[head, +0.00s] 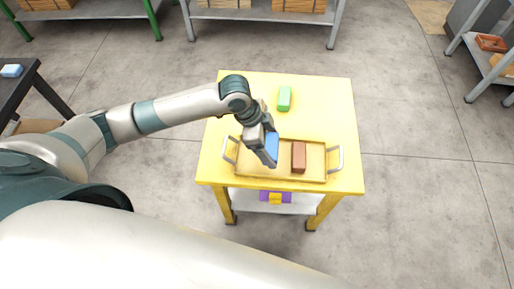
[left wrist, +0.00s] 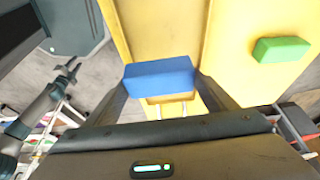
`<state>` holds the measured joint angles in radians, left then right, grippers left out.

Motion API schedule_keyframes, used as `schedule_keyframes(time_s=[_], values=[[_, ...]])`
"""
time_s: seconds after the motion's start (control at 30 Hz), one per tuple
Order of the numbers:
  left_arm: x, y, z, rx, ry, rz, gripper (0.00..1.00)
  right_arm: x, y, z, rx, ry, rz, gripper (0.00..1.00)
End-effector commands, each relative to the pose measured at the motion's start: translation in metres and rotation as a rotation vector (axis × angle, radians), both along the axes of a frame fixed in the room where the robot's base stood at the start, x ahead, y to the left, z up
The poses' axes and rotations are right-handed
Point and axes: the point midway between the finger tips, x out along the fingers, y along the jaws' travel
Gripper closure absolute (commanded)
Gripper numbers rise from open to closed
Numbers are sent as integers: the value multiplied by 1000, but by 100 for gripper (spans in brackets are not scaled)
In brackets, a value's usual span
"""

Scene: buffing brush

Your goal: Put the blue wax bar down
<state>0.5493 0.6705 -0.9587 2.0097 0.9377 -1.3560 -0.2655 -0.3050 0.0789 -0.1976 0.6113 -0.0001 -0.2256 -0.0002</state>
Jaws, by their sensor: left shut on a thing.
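My left gripper (head: 269,159) is shut on the blue wax bar (head: 272,147), which also shows between the fingers in the left wrist view (left wrist: 158,74). In the head view the bar is over the left part of the tan tray (head: 283,174); I cannot tell whether it touches the tray floor. A brown-red bar (head: 299,157) lies in the tray to its right. A green bar (head: 284,98) lies on the yellow table behind the tray, and in the left wrist view (left wrist: 281,49). My right gripper (left wrist: 72,67) shows small at the left of the left wrist view, its fingers apart.
The tray stands on a yellow table (head: 328,102), with a metal handle at each end. Purple and yellow things (head: 275,198) lie on the shelf below. A dark table (head: 22,85) with a light blue block (head: 12,71) stands at the left.

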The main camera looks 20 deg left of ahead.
Motion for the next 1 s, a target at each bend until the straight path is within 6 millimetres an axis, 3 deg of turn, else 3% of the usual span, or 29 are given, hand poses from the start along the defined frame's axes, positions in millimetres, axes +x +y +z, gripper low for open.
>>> schedule_keyframes(time_s=[0.1,0.3,0.77,1.0], values=[[2,24,-12,2,2,4,48,3,-1,8,-1,-5,0,69],[5,46,-27,0,1,2,48,12,-1,13,1,-20,1,69],[6,50,-31,-1,-1,-1,48,13,1,14,2,-22,4,69],[5,50,-56,0,2,1,48,12,0,23,2,-20,4,69]])
